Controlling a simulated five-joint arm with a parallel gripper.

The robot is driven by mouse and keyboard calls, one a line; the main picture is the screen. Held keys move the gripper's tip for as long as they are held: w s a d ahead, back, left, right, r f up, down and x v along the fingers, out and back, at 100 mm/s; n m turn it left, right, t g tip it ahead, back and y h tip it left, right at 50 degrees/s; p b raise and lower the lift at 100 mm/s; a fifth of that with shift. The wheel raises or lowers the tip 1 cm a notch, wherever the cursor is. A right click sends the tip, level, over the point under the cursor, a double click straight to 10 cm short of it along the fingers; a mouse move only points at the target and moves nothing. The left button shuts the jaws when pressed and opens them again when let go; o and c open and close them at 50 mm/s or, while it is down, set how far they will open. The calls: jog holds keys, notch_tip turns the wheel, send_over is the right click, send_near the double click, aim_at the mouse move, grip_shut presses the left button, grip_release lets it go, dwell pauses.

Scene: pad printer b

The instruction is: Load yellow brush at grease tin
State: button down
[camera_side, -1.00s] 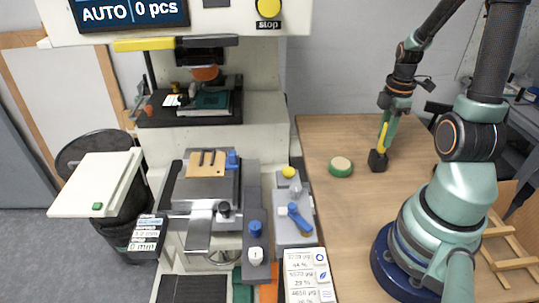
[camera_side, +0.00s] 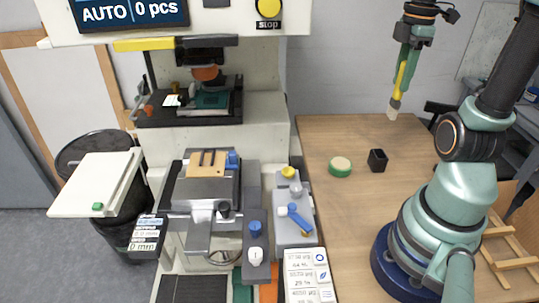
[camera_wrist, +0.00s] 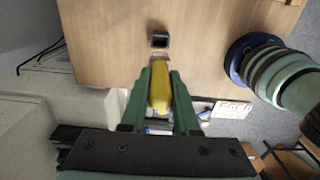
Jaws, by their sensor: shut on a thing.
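My gripper (camera_side: 402,72) is shut on the yellow brush (camera_side: 400,80) and holds it upright, bristle end down, high above the wooden table. In the wrist view the yellow handle (camera_wrist: 160,88) sits between the two green fingers of my gripper (camera_wrist: 160,85). The pale bristle tip shows in the side view and is clear of everything. The grease tin (camera_side: 340,167) is a round green tin with a cream top, on the table left of and below the brush. A small black square holder (camera_side: 377,160) stands on the table right of the tin, open at the top.
The pad printer (camera_side: 215,130) fills the left half of the side view. Its grey control box (camera_side: 293,225) with knobs and a blue lever stands close to the tin's left. The wooden table (camera_side: 340,220) is clear in front of the tin.

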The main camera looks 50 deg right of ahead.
notch_tip(320, 180, up, 3)
jog(key=shift+r, duration=0.2)
jog(key=w+a+f, duration=0.3)
jog(key=a+f, duration=0.1)
jog(key=f, duration=0.4)
jog(key=w+a+f, duration=0.4)
jog(key=f, duration=0.4)
jog(key=shift+a+f, duration=0.1)
jog(key=shift+f, duration=0.6)
dwell(1.7)
jog(key=shift+r, duration=0.1)
notch_tip(320, 180, up, 7)
dwell(0.9)
jog(key=shift+w, duration=0.15)
